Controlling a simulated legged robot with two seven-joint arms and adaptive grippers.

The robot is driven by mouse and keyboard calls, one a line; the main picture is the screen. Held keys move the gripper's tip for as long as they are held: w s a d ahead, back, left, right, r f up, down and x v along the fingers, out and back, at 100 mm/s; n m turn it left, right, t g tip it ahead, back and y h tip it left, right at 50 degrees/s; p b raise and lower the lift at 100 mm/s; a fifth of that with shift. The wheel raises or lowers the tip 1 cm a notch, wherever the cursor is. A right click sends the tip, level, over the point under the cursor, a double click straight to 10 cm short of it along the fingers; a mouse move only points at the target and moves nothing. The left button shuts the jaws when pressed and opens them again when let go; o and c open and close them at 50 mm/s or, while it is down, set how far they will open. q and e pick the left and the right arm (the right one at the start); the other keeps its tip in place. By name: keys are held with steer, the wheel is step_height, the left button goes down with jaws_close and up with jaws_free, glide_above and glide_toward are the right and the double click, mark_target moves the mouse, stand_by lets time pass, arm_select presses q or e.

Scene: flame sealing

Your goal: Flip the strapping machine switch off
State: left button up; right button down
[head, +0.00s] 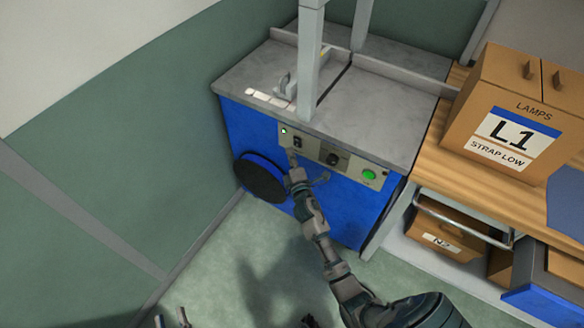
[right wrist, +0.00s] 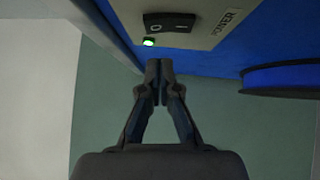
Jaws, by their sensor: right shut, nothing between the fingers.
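The strapping machine (head: 390,110) is a blue cabinet with a grey top and a control panel (head: 318,152) on its front. The black power switch (head: 297,142) is at the panel's left end, beside a lit green lamp (head: 283,131). In the right wrist view the rocker switch (right wrist: 168,22) is marked POWER, with its green lamp (right wrist: 148,42) glowing. My right gripper (head: 292,157) is shut and empty just below the switch; its closed tips (right wrist: 158,70) appear apart from the switch. My left gripper (head: 171,319) shows only two separated fingertips at the bottom edge.
A black round reel (head: 260,178) sticks out at the cabinet's left front. The panel also has a black knob (head: 333,159) and a green button (head: 369,174). A cardboard box (head: 515,110) stands on the wooden bench at right. The floor at left is clear.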

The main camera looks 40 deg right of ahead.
mark_target(294, 140)
steer(key=shift+w+d+r, duration=0.1)
steer(key=shift+w+d, duration=0.15)
steer(key=shift+d, duration=0.5)
steer(key=shift+w+d+r, duration=0.1)
steer(key=shift+w+d, duration=0.15)
steer(key=shift+d, duration=0.5)
steer(key=shift+d+r, duration=0.2)
steer(key=shift+f, duration=0.1)
